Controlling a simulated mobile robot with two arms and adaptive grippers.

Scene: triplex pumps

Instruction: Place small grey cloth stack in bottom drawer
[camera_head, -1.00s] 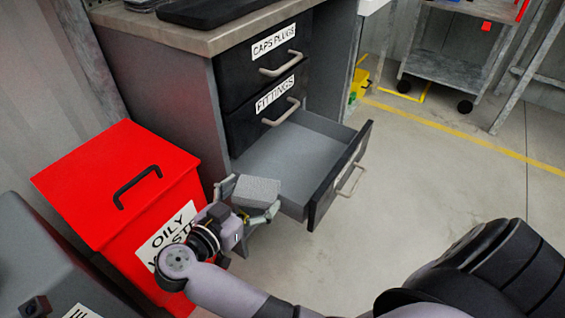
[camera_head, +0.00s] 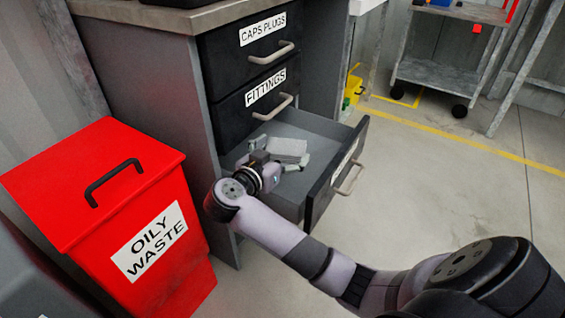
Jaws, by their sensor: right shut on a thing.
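The small grey cloth stack (camera_head: 288,148) is held between the fingers of my right gripper (camera_head: 283,157). The gripper is shut on it, over the open bottom drawer (camera_head: 319,128) of the grey cabinet. The stack appears within the drawer's outline; I cannot tell whether it touches the drawer floor. The drawer is pulled well out, with its dark front and handle (camera_head: 349,178) to the right. My forearm crosses over the drawer's near side. My left gripper is not in view.
Two shut drawers, CAPS PLUGS (camera_head: 262,45) and FITTINGS (camera_head: 265,88), sit above the open one. A red OILY WASTE bin (camera_head: 105,200) stands left of the cabinet, close to my arm. A grey cart (camera_head: 440,75) stands at the back. Floor to the right is clear.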

